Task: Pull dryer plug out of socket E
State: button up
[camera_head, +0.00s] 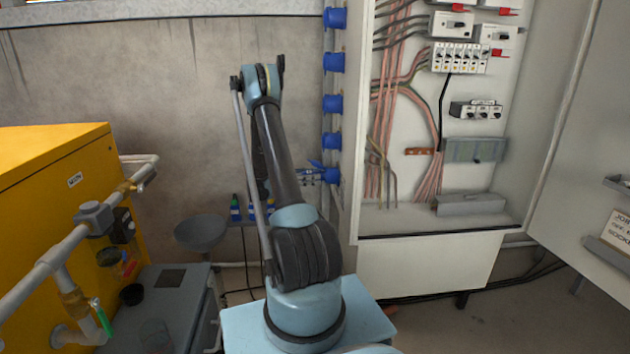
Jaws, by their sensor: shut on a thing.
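Several blue sockets run down a strip on the left side of the open cabinet. The lowest socket (332,175) is at the height of my gripper; its letter cannot be read. My arm rises from its base, bends at the top and comes down behind its own links. My gripper (309,175) shows small just left of the lowest socket, partly hidden by the arm. It is shut on the dryer plug (318,166), a small blue piece beside that socket. Whether the plug is still seated cannot be told from here.
The open electrical cabinet (470,215) with breakers and wires stands right of the sockets. Its door (585,150) is swung out to the right. A yellow machine (55,180) with pipes (45,262) is at the left. A grey round stool (200,230) and small bottles stand behind my arm.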

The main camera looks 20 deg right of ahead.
jog(key=shift+v, duration=2.25)
jog(key=o, duration=0.5)
jog(key=shift+c, duration=1.3)
